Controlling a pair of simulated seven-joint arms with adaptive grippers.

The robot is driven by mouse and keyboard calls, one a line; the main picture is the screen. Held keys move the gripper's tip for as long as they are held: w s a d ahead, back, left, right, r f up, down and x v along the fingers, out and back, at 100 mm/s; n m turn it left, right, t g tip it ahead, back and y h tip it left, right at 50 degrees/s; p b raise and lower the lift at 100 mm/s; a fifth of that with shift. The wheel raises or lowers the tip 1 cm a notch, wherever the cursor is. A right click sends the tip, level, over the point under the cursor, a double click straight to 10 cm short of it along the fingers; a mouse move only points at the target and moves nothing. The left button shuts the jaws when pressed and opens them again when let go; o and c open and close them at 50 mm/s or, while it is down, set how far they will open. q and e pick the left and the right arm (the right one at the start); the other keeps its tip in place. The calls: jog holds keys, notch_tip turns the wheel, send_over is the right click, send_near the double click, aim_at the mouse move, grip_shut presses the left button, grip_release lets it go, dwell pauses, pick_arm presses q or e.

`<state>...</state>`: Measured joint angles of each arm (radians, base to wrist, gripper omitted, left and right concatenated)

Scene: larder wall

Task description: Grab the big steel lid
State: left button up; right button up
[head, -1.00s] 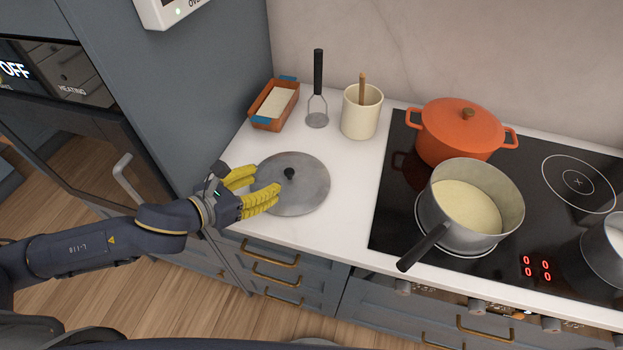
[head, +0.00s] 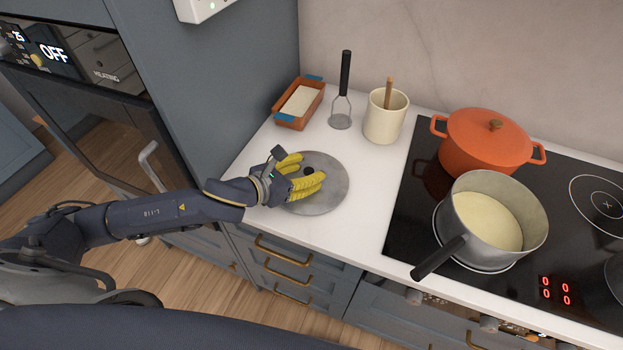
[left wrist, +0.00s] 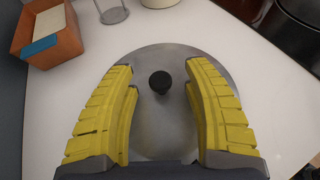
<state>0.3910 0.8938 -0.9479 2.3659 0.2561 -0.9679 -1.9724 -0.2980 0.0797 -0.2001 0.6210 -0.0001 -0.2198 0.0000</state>
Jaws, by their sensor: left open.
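The big steel lid (head: 330,198) lies flat on the white counter, left of the hob. It is a round grey disc with a black knob (left wrist: 160,82) at its middle. My left gripper (head: 307,174) has yellow fingers and is open above the lid, with the knob between and just beyond its fingertips. In the left wrist view the fingers (left wrist: 157,75) stand to either side of the knob, apart from it. In the head view the fingers hide part of the lid. My right gripper is not in view.
Behind the lid stand an orange loaf dish (head: 299,103), a masher (head: 342,100) and a cream crock (head: 384,122). On the hob to the right are an orange pot (head: 483,144) and a steel saucepan (head: 497,207) with its handle pointing toward the front left.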

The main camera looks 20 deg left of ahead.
pick_arm(q)
jog(key=shift+w+d+f, duration=0.15)
jog(key=shift+w+d, duration=0.05)
jog(key=shift+w, duration=0.15)
grip_shut()
dwell(0.6)
